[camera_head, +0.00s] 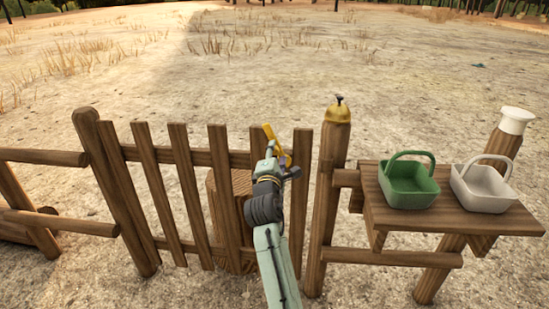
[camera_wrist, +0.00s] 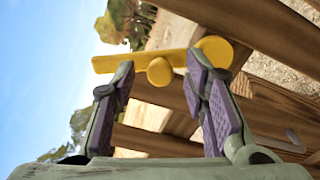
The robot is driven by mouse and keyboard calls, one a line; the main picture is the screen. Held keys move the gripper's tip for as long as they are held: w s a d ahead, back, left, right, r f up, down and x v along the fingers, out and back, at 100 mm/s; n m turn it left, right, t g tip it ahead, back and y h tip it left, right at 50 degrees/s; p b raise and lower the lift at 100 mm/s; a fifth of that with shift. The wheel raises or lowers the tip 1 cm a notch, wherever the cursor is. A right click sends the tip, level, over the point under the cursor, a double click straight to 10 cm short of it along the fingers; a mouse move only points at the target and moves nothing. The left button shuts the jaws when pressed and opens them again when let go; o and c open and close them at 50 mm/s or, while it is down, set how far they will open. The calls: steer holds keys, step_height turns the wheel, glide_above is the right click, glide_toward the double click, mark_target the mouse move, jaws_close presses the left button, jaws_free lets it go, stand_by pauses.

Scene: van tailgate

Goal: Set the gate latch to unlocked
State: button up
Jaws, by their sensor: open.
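The yellow gate latch (camera_head: 268,132) shows on the right part of the wooden gate (camera_head: 190,160), partly hidden behind my arm in the head view. In the wrist view the latch (camera_wrist: 140,62) is a yellow bar with a round knob at its middle and a rounded end at the right. My gripper (camera_wrist: 160,82) is open, its purple-padded fingers on either side of the knob. I cannot tell whether the fingers touch the latch. In the head view my gripper (camera_head: 275,165) is at the latch, seen from behind.
A post with a brass bell (camera_head: 339,111) stands right of the gate. Beyond it a wooden shelf (camera_head: 380,216) holds a green basket (camera_head: 409,184) and a white basket (camera_head: 482,186). A wooden stump (camera_head: 222,200) stands behind the gate. Rail fencing (camera_head: 45,157) runs left.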

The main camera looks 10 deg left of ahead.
steer(key=s, duration=1.2)
